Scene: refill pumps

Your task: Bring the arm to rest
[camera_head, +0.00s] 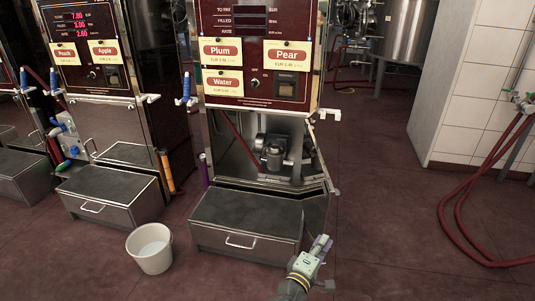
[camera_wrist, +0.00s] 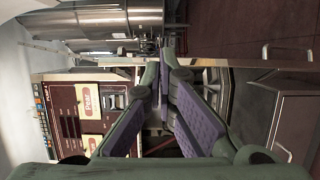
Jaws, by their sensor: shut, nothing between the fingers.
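My gripper (camera_head: 319,244) is low at the front right of the middle pump in the head view, in front of the right side of its step box. Its fingers are shut and empty; in the wrist view the purple-padded fingers (camera_wrist: 166,98) come together ahead. The middle pump (camera_head: 259,100) carries Plum, Pear and Water labels. Its lower compartment (camera_head: 268,148) is open and shows a grey motor-like part inside. The wrist view is turned sideways and shows the pump's label panel (camera_wrist: 85,118) left of the fingers.
A step box (camera_head: 245,214) with a handle stands before the middle pump. A white bucket (camera_head: 149,249) stands on the floor left of it. Another pump (camera_head: 88,50) with Peach and Apple labels stands at the left. Red hoses (camera_head: 456,215) lie at the right. The floor between is clear.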

